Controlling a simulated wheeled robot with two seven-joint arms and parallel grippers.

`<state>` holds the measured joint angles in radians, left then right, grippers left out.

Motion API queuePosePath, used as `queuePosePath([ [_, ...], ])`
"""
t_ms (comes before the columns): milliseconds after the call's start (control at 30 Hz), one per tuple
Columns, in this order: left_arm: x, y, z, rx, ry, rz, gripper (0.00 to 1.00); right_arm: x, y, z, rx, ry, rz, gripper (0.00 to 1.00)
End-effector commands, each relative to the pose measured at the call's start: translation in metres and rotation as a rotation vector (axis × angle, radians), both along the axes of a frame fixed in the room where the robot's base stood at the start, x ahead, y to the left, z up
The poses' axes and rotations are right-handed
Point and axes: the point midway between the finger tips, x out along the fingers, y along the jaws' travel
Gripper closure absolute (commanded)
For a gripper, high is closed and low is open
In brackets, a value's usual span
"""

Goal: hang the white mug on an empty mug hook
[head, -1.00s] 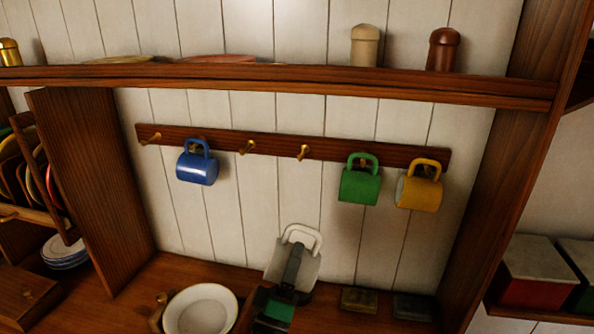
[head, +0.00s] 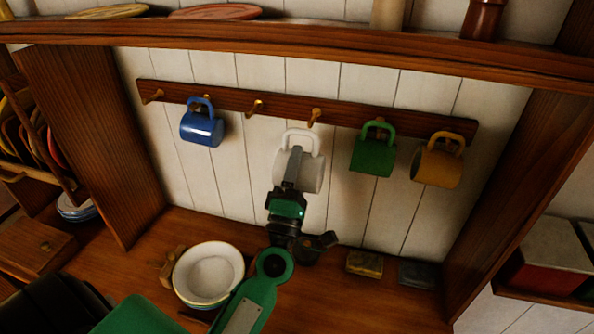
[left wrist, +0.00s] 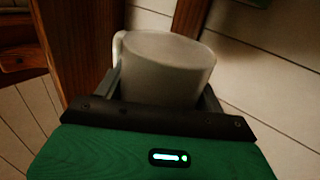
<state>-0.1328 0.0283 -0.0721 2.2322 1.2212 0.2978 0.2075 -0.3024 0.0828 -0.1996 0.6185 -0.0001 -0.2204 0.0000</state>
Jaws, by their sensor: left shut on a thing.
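My left gripper (head: 291,170) is shut on the white mug (head: 313,172) and holds it up in front of the plank wall. The mug's handle points up, just below the hook rail (head: 230,108). In the left wrist view the mug (left wrist: 165,65) sits between the two fingers. Empty brass hooks show at the rail's left end (head: 153,96), near its middle (head: 256,107), and right of that (head: 315,116), above the mug. The handle looks apart from the hooks. My right gripper is not in view.
A blue mug (head: 202,128), a green mug (head: 372,158) and a yellow mug (head: 436,166) hang on the rail. A shelf (head: 300,45) runs above. A white bowl (head: 208,272) and two small blocks (head: 364,263) sit on the counter below.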

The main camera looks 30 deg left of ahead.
Motion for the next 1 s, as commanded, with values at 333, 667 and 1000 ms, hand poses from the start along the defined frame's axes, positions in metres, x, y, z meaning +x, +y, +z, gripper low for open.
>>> queuePosePath([
  [333,0.020,0.005,0.000,0.000,-0.002,-0.001,0.58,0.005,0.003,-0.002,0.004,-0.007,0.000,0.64],
  [667,0.040,0.010,-0.002,0.002,-0.001,0.000,0.58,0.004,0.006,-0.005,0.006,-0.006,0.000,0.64],
  [1000,0.059,0.015,-0.002,0.001,-0.002,0.001,0.58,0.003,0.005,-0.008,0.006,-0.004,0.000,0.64],
])
